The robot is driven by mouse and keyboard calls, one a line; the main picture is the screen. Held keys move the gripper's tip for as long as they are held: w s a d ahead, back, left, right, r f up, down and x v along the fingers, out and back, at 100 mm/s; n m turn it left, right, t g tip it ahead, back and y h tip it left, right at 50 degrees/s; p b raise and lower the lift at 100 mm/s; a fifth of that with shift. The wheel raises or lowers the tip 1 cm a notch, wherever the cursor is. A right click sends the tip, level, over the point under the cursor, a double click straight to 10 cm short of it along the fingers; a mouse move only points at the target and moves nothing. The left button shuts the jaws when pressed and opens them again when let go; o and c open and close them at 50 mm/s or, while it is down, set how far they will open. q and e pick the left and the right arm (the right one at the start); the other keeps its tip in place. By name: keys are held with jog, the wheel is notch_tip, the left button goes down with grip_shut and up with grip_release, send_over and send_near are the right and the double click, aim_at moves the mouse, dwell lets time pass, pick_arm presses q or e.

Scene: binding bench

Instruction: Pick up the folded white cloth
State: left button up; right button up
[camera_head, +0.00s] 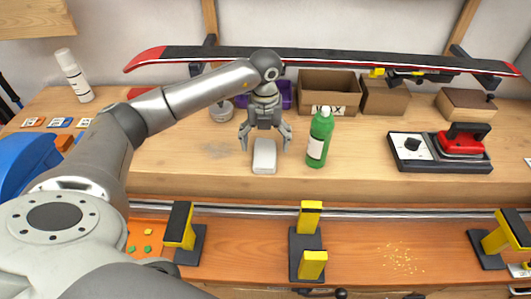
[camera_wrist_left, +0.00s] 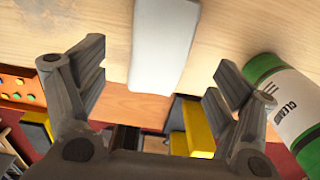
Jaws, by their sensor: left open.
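The folded white cloth (camera_head: 264,157) lies on the wooden bench near its front edge, left of the green bottle. My left gripper (camera_head: 264,142) is open just above and behind it in the head view, fingers pointing down. In the left wrist view the cloth (camera_wrist_left: 163,42) lies ahead of and between the two spread fingers of the left gripper (camera_wrist_left: 155,90). Nothing is between the fingers, and the cloth looks untouched. My right gripper is not in view.
A green cleaner bottle (camera_head: 319,138) stands close right of the cloth; it also shows in the left wrist view (camera_wrist_left: 290,105). Behind are a purple bin (camera_head: 282,95) and a cardboard box (camera_head: 328,88). A red waxing iron (camera_head: 462,142) sits right. Yellow-topped vises (camera_head: 311,218) stand in front.

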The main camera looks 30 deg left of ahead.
aim_at(265, 152)
pick_arm(q)
notch_tip(265, 152, down, 4)
jog(key=shift+w+a+p, duration=0.1)
jog(key=shift+p, duration=0.6)
jog(key=shift+f, duration=0.15)
jog(key=shift+c, duration=0.3)
jog(key=c, duration=1)
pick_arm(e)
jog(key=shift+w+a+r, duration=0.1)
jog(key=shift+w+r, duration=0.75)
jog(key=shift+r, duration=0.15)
